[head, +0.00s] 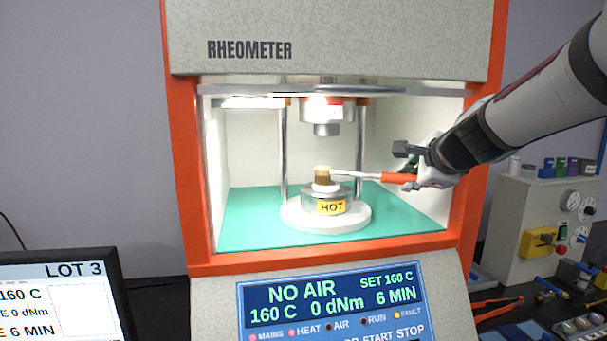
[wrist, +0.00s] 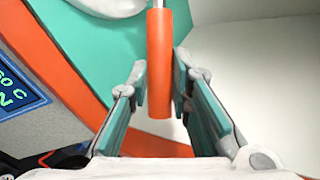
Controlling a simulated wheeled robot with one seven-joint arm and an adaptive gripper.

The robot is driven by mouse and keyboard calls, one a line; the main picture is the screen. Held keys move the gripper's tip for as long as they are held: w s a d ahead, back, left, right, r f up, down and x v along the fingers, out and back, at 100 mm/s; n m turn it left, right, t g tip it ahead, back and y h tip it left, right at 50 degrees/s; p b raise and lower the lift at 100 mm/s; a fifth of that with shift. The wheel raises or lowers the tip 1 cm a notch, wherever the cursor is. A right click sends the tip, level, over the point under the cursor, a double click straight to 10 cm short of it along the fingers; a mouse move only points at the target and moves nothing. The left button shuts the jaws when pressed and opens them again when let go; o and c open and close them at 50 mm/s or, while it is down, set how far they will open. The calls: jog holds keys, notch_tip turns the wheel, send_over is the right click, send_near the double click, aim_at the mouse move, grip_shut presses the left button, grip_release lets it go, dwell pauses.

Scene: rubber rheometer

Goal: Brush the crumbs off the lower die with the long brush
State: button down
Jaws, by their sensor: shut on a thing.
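The long brush (head: 398,178) has an orange handle, a thin light shaft and a tan bristle head. My gripper (head: 418,178) is shut on the orange handle, which also shows between the two fingers in the wrist view (wrist: 160,62). The shaft reaches left into the rheometer's chamber. The bristle head (head: 322,174) is upright over the middle of the lower die (head: 314,194), which carries a yellow HOT label. I cannot tell whether the bristles touch the die. No crumbs can be made out; the brush head covers part of the die's top.
The upper die (head: 327,112) hangs above the brush head, between two metal columns (head: 361,150). The orange frame (head: 467,190) edges the chamber opening. A green floor (head: 250,215) surrounds the round white base (head: 345,217). The display panel (head: 335,296) below reads NO AIR.

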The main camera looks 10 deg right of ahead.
jog(key=shift+f, duration=0.25)
jog(key=shift+w, duration=0.1)
